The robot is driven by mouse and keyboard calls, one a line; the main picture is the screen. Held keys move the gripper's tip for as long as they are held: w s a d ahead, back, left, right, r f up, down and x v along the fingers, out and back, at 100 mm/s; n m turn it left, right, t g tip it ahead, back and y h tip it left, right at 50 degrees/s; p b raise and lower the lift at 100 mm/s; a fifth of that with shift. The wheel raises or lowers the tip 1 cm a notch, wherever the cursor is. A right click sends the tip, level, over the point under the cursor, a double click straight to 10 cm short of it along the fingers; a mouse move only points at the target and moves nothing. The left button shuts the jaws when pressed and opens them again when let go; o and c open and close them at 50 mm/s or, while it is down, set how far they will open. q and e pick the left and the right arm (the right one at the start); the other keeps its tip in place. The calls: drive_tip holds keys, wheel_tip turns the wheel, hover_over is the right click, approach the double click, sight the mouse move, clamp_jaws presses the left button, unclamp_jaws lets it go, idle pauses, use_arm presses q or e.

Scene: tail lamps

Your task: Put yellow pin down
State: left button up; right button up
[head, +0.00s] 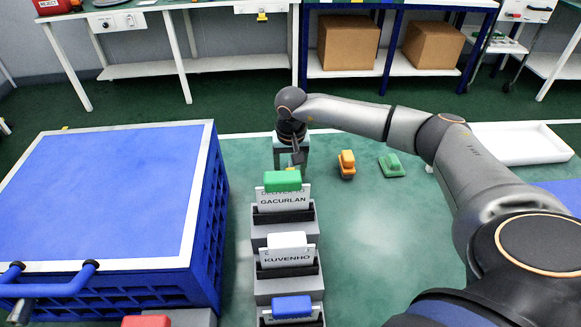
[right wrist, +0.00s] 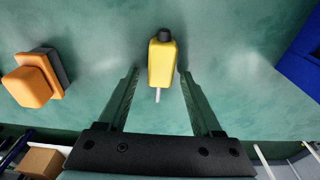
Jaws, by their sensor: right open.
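The yellow pin (right wrist: 162,62) shows in the right wrist view, a yellow body with a dark end and a thin pale tip. It is over the green table surface, between and slightly beyond the fingertips of my right gripper (right wrist: 158,78). The fingers are open, with a gap visible on both sides of the pin. In the head view my right gripper (head: 291,162) points down at the table, behind the stand labelled GACURLAN (head: 283,215). The pin is mostly hidden there by the gripper. My left gripper cannot be made out.
A green block (head: 283,180), a white block (head: 287,240) and a blue block (head: 292,306) top the labelled stands. An orange piece (head: 347,164) and a green piece (head: 391,165) lie right of the gripper. A large blue crate (head: 207,215) stands left; a white tray (head: 520,145) lies right.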

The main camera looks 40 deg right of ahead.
wheel_tip(320, 180, up, 12)
drive_tip(key=s+p, duration=0.1)
drive_tip(key=shift+s+a+r, duration=0.15)
drive_tip(key=shift+a, duration=0.25)
idle(1.6)
